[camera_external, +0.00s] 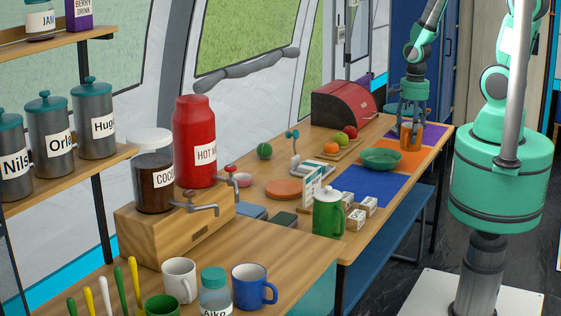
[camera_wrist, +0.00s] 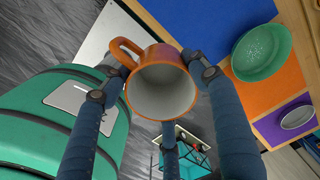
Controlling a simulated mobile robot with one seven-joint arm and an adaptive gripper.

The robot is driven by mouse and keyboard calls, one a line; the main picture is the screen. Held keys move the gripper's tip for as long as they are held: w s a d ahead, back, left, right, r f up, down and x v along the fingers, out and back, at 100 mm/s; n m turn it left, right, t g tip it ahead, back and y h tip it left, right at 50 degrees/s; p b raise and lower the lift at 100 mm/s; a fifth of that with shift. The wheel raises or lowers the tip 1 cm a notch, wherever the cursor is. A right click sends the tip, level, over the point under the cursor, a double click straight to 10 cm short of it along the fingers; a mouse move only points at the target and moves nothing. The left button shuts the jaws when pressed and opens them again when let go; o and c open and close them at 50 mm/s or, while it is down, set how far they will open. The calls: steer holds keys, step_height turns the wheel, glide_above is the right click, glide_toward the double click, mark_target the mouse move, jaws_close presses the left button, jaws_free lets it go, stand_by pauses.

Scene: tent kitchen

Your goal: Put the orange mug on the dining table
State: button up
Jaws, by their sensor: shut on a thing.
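The orange mug (camera_wrist: 128,62) has a pale inside and an orange handle at upper left in the wrist view. My gripper (camera_wrist: 155,72) is shut on it, with blue-grey fingers at both sides of its rim. In the external view the mug (camera_external: 416,144) hangs under my gripper (camera_external: 412,122) at the far right part of the dining table (camera_external: 405,194). In the wrist view the table (camera_wrist: 183,28) lies to the right and grey floor shows beside the mug. I cannot tell its exact height over the table edge.
On the table are a green bowl (camera_external: 381,160), a cutting board with fruit (camera_external: 342,149), a red bread box (camera_external: 343,103) and a green pitcher (camera_external: 328,215). Blue (camera_external: 357,188), orange (camera_external: 397,162) and purple mats lie along the front. A blue bench (camera_external: 388,225) runs along the table.

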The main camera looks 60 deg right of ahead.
step_height(320, 180, down, 12)
steer(key=shift+f, duration=0.25)
stand_by(0.4)
steer(key=shift+w, duration=0.1)
steer(key=w+d+f+b, duration=0.1)
steer(key=w+d, duration=0.1)
steer(key=w, duration=1.3)
steer(key=shift+w+f, duration=0.2)
steer(key=shift+w, duration=0.2)
steer(key=shift+f+b, duration=0.5)
steer(key=shift+f, duration=1.3)
steer(key=shift+f, duration=0.1)
